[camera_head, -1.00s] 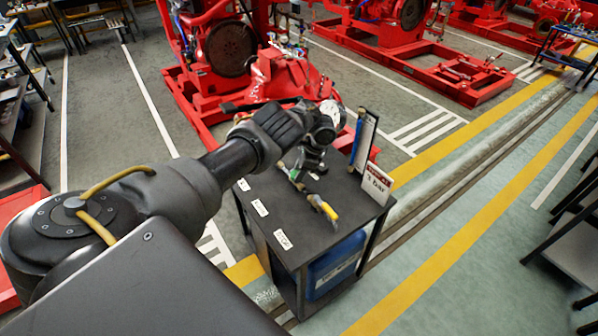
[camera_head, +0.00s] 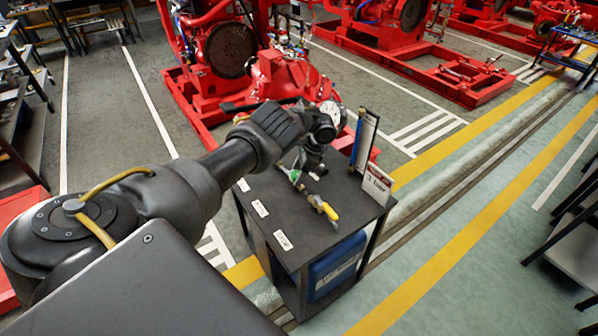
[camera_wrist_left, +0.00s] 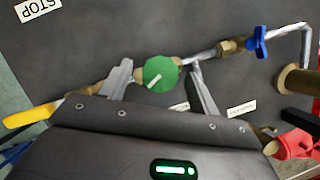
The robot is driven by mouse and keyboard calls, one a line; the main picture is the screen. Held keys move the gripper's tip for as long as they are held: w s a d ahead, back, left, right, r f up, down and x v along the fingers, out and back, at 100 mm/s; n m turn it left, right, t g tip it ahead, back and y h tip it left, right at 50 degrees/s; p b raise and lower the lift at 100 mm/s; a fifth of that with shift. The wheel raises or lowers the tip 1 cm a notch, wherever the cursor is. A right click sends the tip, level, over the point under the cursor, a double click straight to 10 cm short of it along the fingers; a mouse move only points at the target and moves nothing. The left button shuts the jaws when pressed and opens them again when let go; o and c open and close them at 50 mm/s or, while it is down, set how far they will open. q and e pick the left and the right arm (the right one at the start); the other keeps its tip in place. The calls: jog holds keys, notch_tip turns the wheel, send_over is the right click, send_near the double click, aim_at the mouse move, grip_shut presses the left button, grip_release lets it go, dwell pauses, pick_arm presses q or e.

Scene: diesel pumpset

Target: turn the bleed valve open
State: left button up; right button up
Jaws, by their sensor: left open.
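A green round knob (camera_wrist_left: 160,72) with a white line across it sits on a metal pipe run; I cannot tell for certain that it is the bleed valve. In the wrist view my left gripper (camera_wrist_left: 161,68) is open, with one finger on each side of the knob and a gap on both sides. A yellow lever handle (camera_wrist_left: 30,116) lies at the left end of the pipe, and a blue valve handle (camera_wrist_left: 258,42) is to the right. In the head view my left gripper (camera_head: 308,166) hangs over the cart, and the yellow handle (camera_head: 330,211) shows near the cart's front.
The pipe run lies on a dark cart top (camera_head: 290,243) with white labels. A sign (camera_head: 376,184) and an upright panel with a blue tube (camera_head: 364,140) stand at its right edge. A round gauge (camera_head: 331,113) is close by my wrist. A red pumpset (camera_head: 285,75) stands behind.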

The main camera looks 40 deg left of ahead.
pick_arm(q)
jog(key=shift+w+r, duration=0.1)
jog(key=v, duration=1)
jog(key=shift+r, duration=0.25)
jog(key=shift+d, duration=0.15)
